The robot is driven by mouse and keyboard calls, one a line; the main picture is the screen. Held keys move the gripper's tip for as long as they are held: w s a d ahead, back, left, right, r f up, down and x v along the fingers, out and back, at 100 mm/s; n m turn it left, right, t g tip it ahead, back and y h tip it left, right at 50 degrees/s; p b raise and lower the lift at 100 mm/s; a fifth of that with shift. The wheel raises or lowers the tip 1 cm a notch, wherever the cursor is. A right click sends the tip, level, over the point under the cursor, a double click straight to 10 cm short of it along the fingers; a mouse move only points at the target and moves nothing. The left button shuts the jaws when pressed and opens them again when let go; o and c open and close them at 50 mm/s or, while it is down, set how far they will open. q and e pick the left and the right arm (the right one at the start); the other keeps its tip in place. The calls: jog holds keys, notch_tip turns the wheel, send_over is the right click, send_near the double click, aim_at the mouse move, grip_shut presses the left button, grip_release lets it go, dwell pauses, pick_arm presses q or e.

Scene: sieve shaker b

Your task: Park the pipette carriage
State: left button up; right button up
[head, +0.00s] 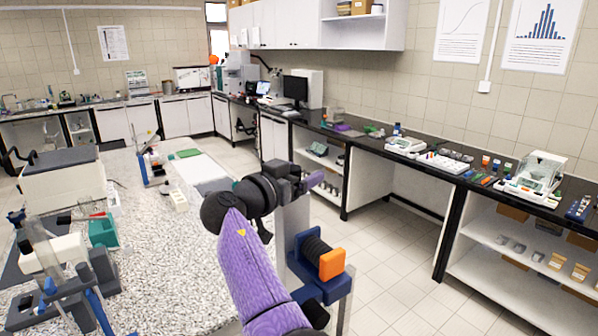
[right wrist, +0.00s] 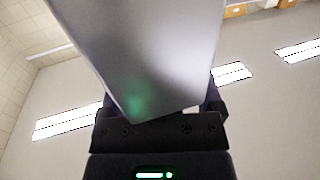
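My right gripper (head: 304,182) is at the end of my purple arm, right of the speckled bench. Dark fingers show at both sides of the palm in the right wrist view (right wrist: 160,108), set wide apart. A smooth grey slab (right wrist: 160,55) fills the middle of that view and hides the space between the fingers; contact cannot be told. Below the gripper in the head view are a pale grey upright post (head: 293,222) and a blue part with black ribs and an orange block (head: 331,264). Whether this is the pipette carriage, I cannot tell. My left gripper is not in view.
A black-topped counter (head: 400,160) with instruments runs along the right wall. The tiled floor (head: 400,265) between is clear.

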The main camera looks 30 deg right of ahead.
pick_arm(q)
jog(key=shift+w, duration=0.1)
pick_arm(e)
grip_shut()
